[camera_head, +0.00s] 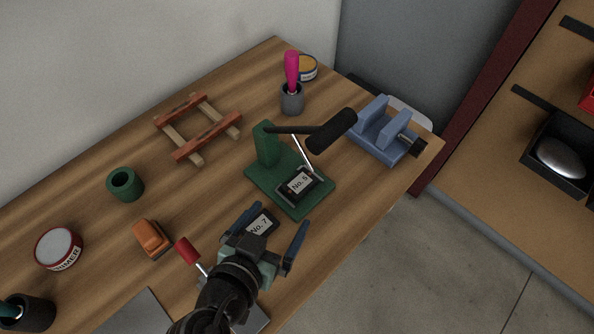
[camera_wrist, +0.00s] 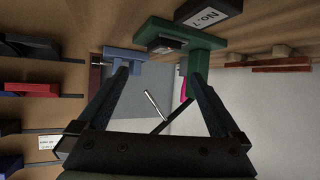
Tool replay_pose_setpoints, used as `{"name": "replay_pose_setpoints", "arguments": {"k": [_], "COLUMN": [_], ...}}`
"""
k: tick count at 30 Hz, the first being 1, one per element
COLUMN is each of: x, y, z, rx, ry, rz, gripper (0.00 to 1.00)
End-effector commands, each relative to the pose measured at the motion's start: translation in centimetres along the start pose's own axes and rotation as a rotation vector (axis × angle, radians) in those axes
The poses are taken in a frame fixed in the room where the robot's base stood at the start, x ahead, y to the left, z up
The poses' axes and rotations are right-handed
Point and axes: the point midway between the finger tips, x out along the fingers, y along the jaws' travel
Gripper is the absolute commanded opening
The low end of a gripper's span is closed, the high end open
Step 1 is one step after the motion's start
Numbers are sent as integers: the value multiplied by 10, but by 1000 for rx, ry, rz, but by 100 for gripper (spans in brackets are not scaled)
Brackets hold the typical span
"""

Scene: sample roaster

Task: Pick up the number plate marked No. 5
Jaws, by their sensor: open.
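The No. 5 plate (camera_head: 299,183) is a small dark block with a white label. It rests on the base of a green press stand (camera_head: 262,180) that has a dark lever. A second plate, marked No. 7 (camera_head: 260,223), lies on the table beside the stand's base. My gripper (camera_head: 272,228) is open and empty, its two blue fingers apart near the No. 7 plate, short of the stand. In the wrist view the fingers (camera_wrist: 165,80) spread wide, with the green stand (camera_wrist: 160,30) and the No. 7 plate (camera_wrist: 212,16) beyond them. The No. 5 label cannot be read there.
A blue vise (camera_head: 382,135) stands right of the stand near the table edge.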

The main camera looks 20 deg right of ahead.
Motion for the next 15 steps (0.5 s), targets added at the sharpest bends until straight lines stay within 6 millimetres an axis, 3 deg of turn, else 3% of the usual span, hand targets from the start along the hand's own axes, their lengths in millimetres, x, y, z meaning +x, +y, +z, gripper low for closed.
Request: {"name": "replay_pose_setpoints", "arguments": {"k": [6, 15], "x": [44, 70], "y": [0, -2], "z": [1, 1], "rx": [2, 2], "ry": [0, 0], "rz": [2, -1], "gripper": [100, 100]}}
